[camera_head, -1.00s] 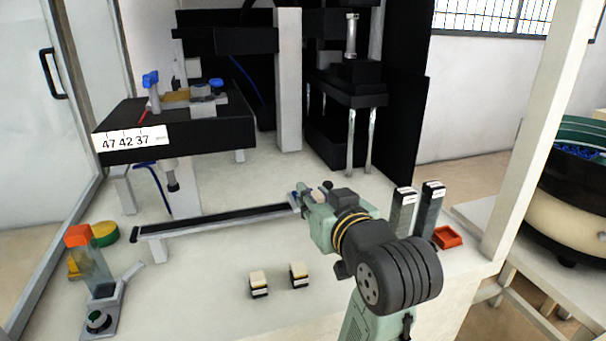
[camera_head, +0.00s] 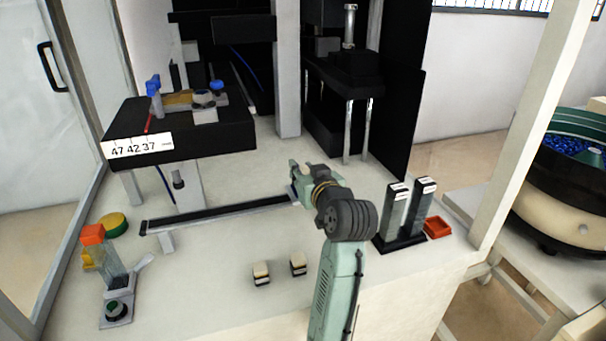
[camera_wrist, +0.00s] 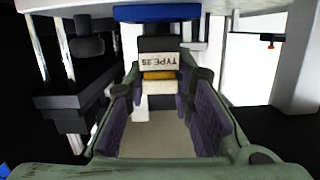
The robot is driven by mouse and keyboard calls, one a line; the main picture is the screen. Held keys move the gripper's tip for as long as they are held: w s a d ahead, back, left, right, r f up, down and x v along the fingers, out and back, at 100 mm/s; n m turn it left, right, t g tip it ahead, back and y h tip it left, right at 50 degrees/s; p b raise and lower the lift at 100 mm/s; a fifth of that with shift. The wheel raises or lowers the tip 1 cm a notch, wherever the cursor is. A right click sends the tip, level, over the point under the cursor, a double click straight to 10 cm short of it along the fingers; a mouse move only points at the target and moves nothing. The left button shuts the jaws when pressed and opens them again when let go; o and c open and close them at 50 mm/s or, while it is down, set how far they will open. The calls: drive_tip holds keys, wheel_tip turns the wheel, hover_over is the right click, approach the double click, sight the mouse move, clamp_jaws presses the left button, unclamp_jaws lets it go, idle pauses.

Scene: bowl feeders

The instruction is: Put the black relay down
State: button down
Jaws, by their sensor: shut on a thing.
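My gripper (camera_head: 294,176) is in the middle of the head view, over the right end of the dark rail. In the wrist view its purple-padded fingers (camera_wrist: 160,98) are shut on the black relay (camera_wrist: 158,44). In the head view the held relay is hidden or too small to make out. What lies directly beneath it cannot be told.
Two small cream-and-black blocks (camera_head: 261,274) (camera_head: 298,265) stand on the white bench. The dark rail (camera_head: 220,214) runs to their upper left. Two upright grey magazines (camera_head: 394,212) (camera_head: 421,205) and a red tray (camera_head: 437,227) stand right.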

drive_tip(key=shift+f, duration=0.75)
drive_tip(key=shift+f, duration=0.2)
drive_tip(key=c, duration=1.4)
unclamp_jaws()
drive_tip(key=shift+r, duration=0.1)
drive_tip(key=shift+r, duration=0.2)
drive_tip(key=b+v, duration=0.1)
drive_tip(key=v, duration=1.1)
